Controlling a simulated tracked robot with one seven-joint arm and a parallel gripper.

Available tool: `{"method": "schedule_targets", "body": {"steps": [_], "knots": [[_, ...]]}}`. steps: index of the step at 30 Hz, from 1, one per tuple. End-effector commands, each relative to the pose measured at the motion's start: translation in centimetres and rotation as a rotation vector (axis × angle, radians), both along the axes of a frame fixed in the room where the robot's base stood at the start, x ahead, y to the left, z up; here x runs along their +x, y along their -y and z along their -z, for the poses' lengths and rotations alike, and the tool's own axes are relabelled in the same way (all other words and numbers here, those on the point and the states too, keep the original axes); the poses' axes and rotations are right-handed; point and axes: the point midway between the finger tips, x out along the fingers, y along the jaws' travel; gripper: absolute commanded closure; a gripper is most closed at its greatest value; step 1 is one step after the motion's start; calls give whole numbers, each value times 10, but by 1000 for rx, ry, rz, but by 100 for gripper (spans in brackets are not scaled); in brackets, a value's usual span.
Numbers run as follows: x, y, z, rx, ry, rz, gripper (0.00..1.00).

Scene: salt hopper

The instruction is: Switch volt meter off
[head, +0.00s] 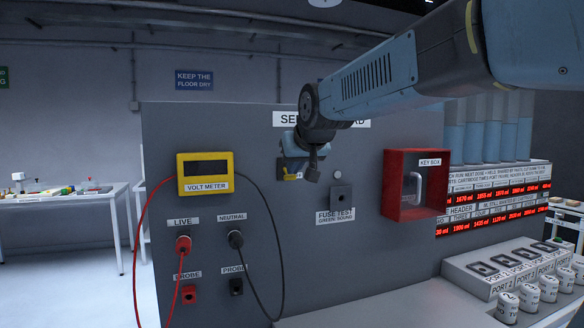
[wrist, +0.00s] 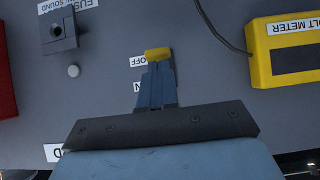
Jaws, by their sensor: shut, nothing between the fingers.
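The yellow volt meter (head: 205,173) hangs on the left of the grey panel, its display dark; it also shows at the right of the wrist view (wrist: 290,48), upside down. A yellow switch handle (wrist: 157,54) sits beside the OFF label (wrist: 138,61); it shows small in the head view (head: 291,177). An ON label (wrist: 137,87) is partly hidden by my fingers. My gripper (wrist: 155,66) is shut and empty, its tips at the yellow handle; I cannot tell whether they touch. In the head view my gripper (head: 297,168) covers much of the switch.
Right of the switch are a fuse test box (head: 341,197) and a red key box (head: 411,185). Red and black leads hang from the live socket (head: 183,243) and neutral socket (head: 235,239) at lower left. White cups (head: 528,296) stand at lower right.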

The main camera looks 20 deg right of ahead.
Motion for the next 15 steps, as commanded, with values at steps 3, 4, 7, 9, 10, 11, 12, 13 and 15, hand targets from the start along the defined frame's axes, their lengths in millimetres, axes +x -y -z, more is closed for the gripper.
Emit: {"method": "schedule_targets", "body": {"steps": [3,4,7,9,10,11,12,13,15], "knots": [[-1,0,-4,0,1,0,100],[-1,0,-7,0,2,0,100],[-4,1,-19,0,3,0,100],[-7,1,-30,0,3,0,100],[-8,1,-36,0,4,0,100],[-9,1,-41,0,3,0,100],[-18,2,-43,0,3,0,100],[-24,2,-46,0,4,0,100],[-36,3,-51,0,4,0,100]]}}
